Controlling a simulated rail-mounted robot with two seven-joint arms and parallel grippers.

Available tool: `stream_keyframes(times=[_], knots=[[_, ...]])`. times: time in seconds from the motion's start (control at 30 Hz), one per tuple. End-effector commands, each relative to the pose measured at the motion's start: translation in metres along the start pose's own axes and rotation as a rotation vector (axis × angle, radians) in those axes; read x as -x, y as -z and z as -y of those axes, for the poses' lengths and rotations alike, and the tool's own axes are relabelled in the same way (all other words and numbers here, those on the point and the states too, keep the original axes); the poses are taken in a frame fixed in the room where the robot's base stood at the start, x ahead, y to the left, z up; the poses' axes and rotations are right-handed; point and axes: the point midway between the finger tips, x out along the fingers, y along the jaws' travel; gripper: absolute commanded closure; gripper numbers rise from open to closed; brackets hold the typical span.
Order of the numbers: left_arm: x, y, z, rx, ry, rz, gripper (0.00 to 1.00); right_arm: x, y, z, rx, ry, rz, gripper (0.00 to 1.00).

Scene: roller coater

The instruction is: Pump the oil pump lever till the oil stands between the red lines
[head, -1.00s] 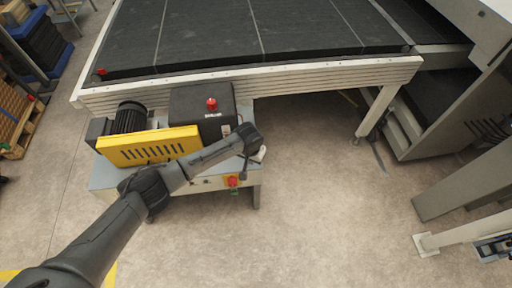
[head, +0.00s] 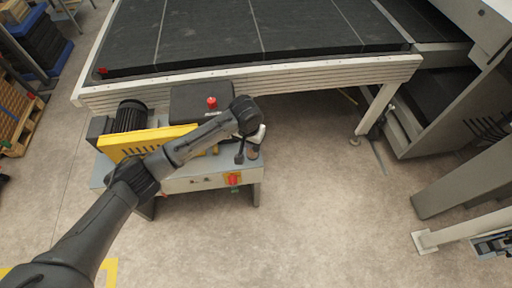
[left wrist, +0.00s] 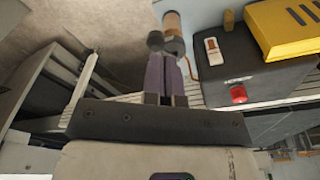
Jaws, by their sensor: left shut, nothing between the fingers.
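The small oil pump unit stands on the grey cabinet below the conveyor. Its lever has a dark ball knob (head: 239,159); the knob also shows in the left wrist view (left wrist: 155,41). Beside it stands an amber cylinder (left wrist: 172,24) on a dark base, seemingly the oil glass; it is small in the head view (head: 253,152). I cannot make out the oil level or red lines. My left gripper (head: 250,143) is over the cabinet's right end. Its purple fingers (left wrist: 166,60) are shut and empty, close to the knob; I cannot tell whether they touch. My right gripper is not in view.
A yellow guard (head: 130,142) and black motor (head: 129,117) stand left of the lever. A dark box with a red button (head: 212,103) is behind. A red switch (head: 233,179) is on the cabinet front. The floor (head: 325,190) to the right is clear.

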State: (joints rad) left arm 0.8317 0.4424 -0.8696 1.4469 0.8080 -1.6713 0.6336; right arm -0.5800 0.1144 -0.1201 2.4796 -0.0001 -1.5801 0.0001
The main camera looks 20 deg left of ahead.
Motion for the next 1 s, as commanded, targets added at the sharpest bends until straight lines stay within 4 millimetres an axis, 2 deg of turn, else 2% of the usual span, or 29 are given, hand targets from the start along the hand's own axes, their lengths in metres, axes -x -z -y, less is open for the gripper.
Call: stream_keyframes(times=[0.23,1.0], knots=[[0.014,0.000,0.000,0.000,0.000,-0.001,1.00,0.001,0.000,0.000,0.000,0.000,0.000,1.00],[0.015,0.000,0.000,0.000,0.000,0.000,1.00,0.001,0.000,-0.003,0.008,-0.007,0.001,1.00]])
